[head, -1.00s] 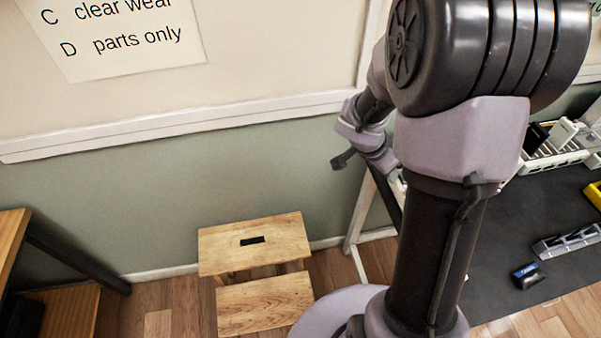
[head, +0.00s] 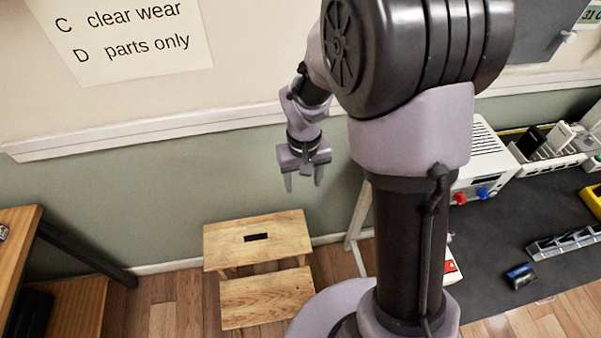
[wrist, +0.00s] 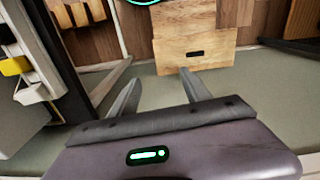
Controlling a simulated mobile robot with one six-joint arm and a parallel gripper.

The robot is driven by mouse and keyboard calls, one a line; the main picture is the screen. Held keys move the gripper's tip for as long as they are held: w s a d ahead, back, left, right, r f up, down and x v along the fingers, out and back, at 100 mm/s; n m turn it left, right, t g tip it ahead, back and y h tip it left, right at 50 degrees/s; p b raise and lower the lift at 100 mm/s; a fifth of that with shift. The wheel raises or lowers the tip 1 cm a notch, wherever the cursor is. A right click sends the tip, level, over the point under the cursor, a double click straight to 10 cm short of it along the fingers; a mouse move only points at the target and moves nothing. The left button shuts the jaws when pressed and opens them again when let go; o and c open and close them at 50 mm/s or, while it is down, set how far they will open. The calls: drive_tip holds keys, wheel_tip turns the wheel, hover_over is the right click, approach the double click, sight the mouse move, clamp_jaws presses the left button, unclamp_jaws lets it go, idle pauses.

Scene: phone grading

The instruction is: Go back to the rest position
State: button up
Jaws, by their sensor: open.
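My gripper (head: 304,182) hangs in the air in the head view, above and behind the wooden step stool, in front of the green lower wall. Its two fingers point down and stand apart, with nothing between them. In the wrist view my gripper (wrist: 160,88) also shows open and empty, with the wooden floor and the stool beyond the fingertips. The rest of my arm takes up the middle of the head view and hides part of the workbench.
A wooden step stool (head: 258,240) stands by the wall. A dark-topped workbench (head: 500,245) at right holds a white power supply (head: 487,160), a rack (head: 548,160) and a small blue item (head: 520,275). A wooden table (head: 18,240) stands at left.

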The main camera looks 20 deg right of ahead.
drive_tip(key=s+a+r+m+t+y, duration=0.1)
drive_tip(key=s+a+r+m+t, duration=0.1)
drive_tip(key=s+r, duration=0.6)
drive_tip(key=s+a+r+m+t+y, duration=0.1)
drive_tip(key=s+a+r+m+t, duration=0.1)
drive_tip(key=s+r, duration=0.6)
wheel_tip(320, 180, up, 4)
drive_tip(key=shift+s+a+r+t, duration=0.2)
drive_tip(key=shift+s+r+t, duration=0.1)
drive_tip(key=shift+t, duration=0.5)
drive_tip(key=shift+c, duration=0.3)
